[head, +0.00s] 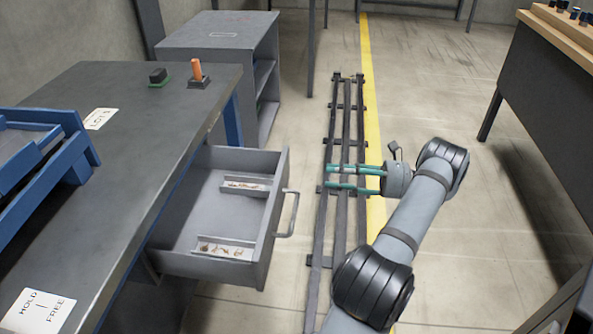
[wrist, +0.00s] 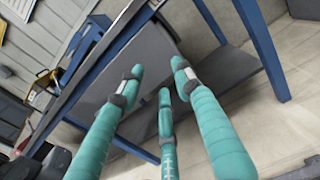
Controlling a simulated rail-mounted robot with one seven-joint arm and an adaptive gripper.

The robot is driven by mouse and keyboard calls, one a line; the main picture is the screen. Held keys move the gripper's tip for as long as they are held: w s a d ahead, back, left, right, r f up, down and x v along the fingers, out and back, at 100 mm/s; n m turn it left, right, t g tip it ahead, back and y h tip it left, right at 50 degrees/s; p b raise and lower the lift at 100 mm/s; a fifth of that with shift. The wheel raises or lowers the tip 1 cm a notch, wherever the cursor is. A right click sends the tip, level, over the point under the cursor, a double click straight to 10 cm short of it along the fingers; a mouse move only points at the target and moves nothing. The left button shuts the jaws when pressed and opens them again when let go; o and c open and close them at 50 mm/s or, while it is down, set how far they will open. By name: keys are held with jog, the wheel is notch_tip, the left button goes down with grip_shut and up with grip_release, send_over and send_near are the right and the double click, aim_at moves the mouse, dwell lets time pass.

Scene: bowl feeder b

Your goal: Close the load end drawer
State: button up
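The drawer (head: 225,262) is grey and pulled well out from under the dark bench on the left in the head view. Its bar handle (head: 291,215) is on the front, facing right. Two small trays with little parts lie inside it. My gripper (head: 328,178) has teal fingers pointing left, above the rails and to the right of the handle, apart from it. In the wrist view my gripper (wrist: 160,82) shows three spread fingers with nothing held between them. A grey panel (wrist: 140,65) shows behind them; I cannot tell whether it is part of the drawer.
The bench top (head: 150,150) holds a blue tray (head: 60,185), an orange-handled control (head: 197,72) and a green-based black piece (head: 158,77). A grey shelf cabinet (head: 215,50) stands behind. Dark rails (head: 344,120) run along the floor. Another table (head: 540,70) stands at right.

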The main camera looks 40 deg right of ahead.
aim_at(288, 169)
jog(key=x, duration=1)
grip_shut()
